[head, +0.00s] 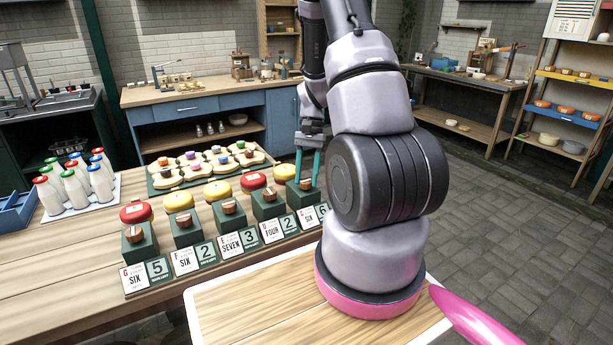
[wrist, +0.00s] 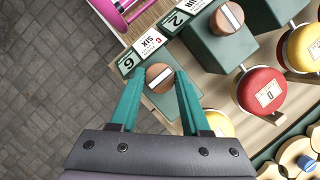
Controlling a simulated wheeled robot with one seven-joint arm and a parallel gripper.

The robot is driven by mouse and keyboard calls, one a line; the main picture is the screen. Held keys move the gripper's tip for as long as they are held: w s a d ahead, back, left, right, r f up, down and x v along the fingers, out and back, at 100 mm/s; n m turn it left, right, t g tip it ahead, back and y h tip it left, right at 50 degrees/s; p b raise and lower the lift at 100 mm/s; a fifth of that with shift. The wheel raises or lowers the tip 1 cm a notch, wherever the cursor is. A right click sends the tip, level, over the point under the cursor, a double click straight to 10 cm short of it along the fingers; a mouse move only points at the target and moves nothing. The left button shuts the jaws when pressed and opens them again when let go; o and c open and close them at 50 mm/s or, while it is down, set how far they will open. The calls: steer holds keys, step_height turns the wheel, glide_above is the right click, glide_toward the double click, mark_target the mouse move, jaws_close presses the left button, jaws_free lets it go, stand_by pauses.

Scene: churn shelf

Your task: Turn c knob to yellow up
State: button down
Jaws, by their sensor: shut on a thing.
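The c knob (wrist: 158,78) is a round wooden knob with a pale line across its face, slanting in the wrist view. It sits on a dark green block beside cards reading C SIX (wrist: 148,41) and 6. In the head view the knob (head: 305,184) is at the right end of the row. My gripper (wrist: 159,80), with teal fingers, is shut on the knob, one finger on each side; it also shows in the head view (head: 307,181). A yellow disc (head: 285,172) is behind this block; my finger partly covers it in the wrist view (wrist: 218,123).
Similar blocks with knobs and red or yellow discs run to the left, the nearest knob (head: 269,195) close by. A tray of small coloured knobs (head: 155,189) lies behind them. Milk bottles (head: 75,188) stand at far left. Floor is open right of the table.

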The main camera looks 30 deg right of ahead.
steer(key=shift+c, duration=1.8)
jaws_free()
steer(key=v, duration=1.1)
steer(key=shift+a, duration=0.1)
steer(key=s+a+r+n+t+h, duration=0.1)
steer(key=s+a+r+t, duration=0.1)
steer(key=a+r, duration=0.35)
steer(key=s+a+r+n+t, duration=0.1)
steer(key=s+a+r+t, duration=0.1)
steer(key=r, duration=0.7)
steer(key=s+a+r+n+t, duration=0.2)
steer(key=s+a+r+t, duration=0.4)
steer(key=s+r, duration=0.3)
steer(key=shift+s+a+r+n+t, duration=0.35)
steer(key=shift+s+a, duration=0.3)
steer(key=shift+s, duration=0.55)
